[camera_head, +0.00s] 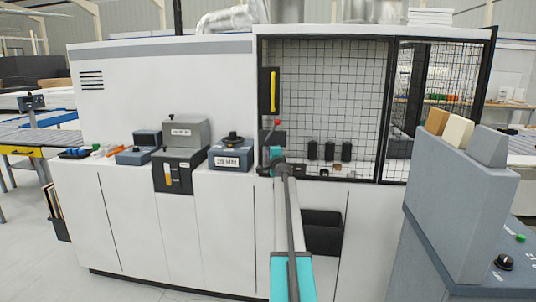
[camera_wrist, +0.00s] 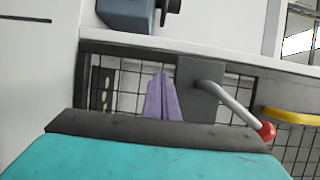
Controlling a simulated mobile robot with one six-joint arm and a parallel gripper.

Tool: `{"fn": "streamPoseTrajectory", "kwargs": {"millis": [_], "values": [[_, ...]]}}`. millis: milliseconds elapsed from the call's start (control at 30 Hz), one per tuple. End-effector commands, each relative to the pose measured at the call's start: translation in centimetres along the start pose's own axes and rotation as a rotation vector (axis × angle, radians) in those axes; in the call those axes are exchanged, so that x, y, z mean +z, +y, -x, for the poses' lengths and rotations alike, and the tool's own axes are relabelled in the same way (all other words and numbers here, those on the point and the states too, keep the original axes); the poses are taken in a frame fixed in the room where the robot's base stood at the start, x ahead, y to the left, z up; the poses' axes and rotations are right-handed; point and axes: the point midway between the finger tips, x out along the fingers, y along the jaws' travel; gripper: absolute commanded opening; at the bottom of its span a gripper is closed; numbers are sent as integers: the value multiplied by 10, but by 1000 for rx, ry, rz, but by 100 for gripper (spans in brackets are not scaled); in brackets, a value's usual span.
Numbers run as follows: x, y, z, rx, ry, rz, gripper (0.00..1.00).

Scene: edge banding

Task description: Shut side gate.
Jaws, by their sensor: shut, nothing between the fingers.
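A black-framed wire-mesh gate (camera_head: 330,80) stands on the right half of the white machine. Its yellow handle (camera_head: 273,90) sits on a black plate at the left edge. A second mesh panel (camera_head: 432,100) stands to its right at an angle. I cannot tell which panel is the side gate or whether a gap is open. A lever with a red ball (camera_head: 277,123) is just below the handle. In the wrist view my gripper (camera_wrist: 162,80) shows purple fingers closed together and empty, with the lever's red ball (camera_wrist: 266,131) and yellow handle (camera_wrist: 296,115) to the right.
A blue-grey box with a black knob (camera_head: 231,154) and a grey box (camera_head: 181,165) stand on the ledge to the left. Several black cylinders (camera_head: 329,151) show behind the mesh. A grey console (camera_head: 455,190) stands close at the right. The floor at lower left is clear.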

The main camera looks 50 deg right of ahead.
Motion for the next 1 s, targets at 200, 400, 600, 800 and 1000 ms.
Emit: {"fn": "streamPoseTrajectory", "kwargs": {"millis": [200, 400, 600, 800, 1000], "values": [[-14, -19, -7, -23, 31, 10, 0], [-12, -19, -4, -23, 30, 11, 0], [-4, -18, 6, -21, 23, 10, 0], [10, -15, 24, -16, 10, 6, 0], [23, -11, 42, -9, -2, 4, 0]]}}
